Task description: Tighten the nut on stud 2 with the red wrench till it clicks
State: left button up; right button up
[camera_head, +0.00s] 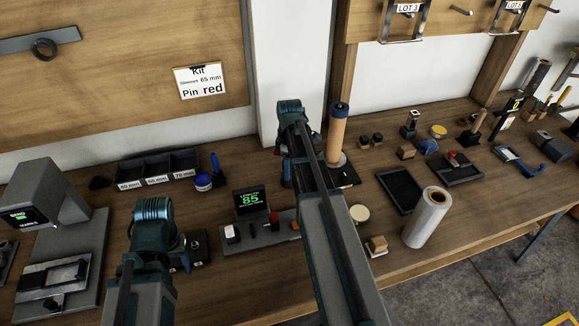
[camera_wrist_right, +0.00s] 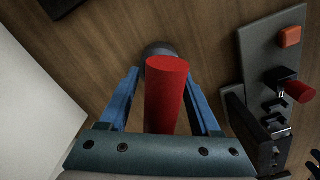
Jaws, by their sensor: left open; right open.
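A red cylinder (camera_wrist_right: 168,95) stands between the two blue fingers of my right gripper (camera_wrist_right: 162,75), with a gap on each side. A dark grey round end shows beyond it; I cannot tell whether it is the red wrench's handle. In the head view my right gripper (camera_head: 287,178) is at the back of the bench, mostly hidden by its own arm. It is open. My left gripper (camera_head: 184,262) is low at the front left, open and largely covered by its arm. I cannot make out the nut or stud 2 in either view.
A gauge display reading 85 (camera_head: 250,199) stands on a grey plate between my arms. A tan roll (camera_head: 338,135) stands just right of my right wrist. A grey machine (camera_head: 47,198) stands left.

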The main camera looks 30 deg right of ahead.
notch_tip(320, 180, up, 14)
jog(key=p, duration=1.3)
jog(key=shift+p, duration=0.4)
jog(key=shift+f, duration=0.1)
jog(key=shift+a, duration=0.15)
jog(key=shift+m, duration=0.9)
jog(key=s+a, duration=0.1)
jog(key=a, duration=0.4)
jog(key=s+a, duration=0.2)
jog(key=a, duration=0.3)
jog(key=s+a+f+b, duration=0.1)
jog(key=s+a, duration=0.1)
jog(key=a, duration=0.3)
jog(key=shift+a, duration=0.2)
jog(key=s+a+m+h+b, duration=0.1)
jog(key=s+a+m, duration=0.2)
jog(key=s+a, duration=0.8)
jog(key=a+f, duration=0.1)
jog(key=a, duration=0.2)
jog(key=shift+s+a+m, duration=0.25)
jog(key=shift+a+m, duration=0.05)
jog(key=shift+a, duration=0.1)
